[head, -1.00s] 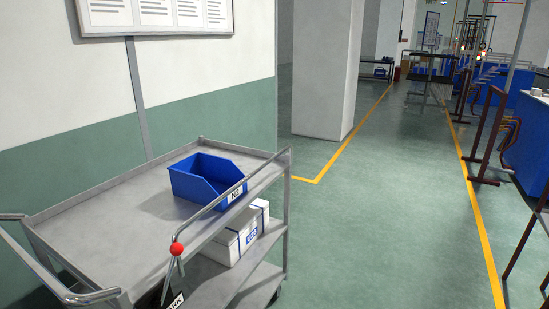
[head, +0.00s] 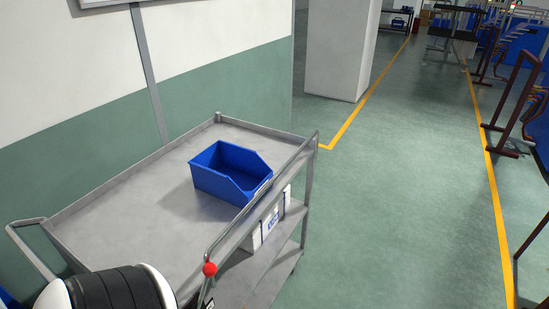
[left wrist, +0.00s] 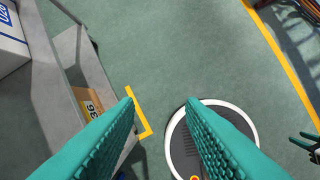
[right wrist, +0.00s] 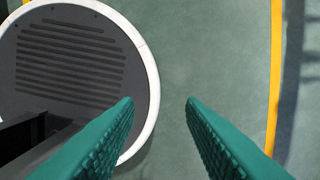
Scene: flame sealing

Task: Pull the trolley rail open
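The grey metal trolley (head: 130,200) stands at the left in the head view. Its rail (head: 250,208) runs along the trolley's right side, with a red knob (head: 209,269) at its near end. The rail looks closed across that side. My left gripper (left wrist: 160,102) is open and empty over the floor, to the right of the trolley's shelves in the left wrist view. Neither gripper shows in the head view; part of my arm covers the trolley's near corner.
A blue bin (head: 225,178) sits on the trolley's top and a white box (head: 268,225) on a shelf below. A cardboard box (left wrist: 88,103) shows on a low shelf. The wall is behind the trolley. Open floor (head: 400,190) lies to its right, with yellow lines.

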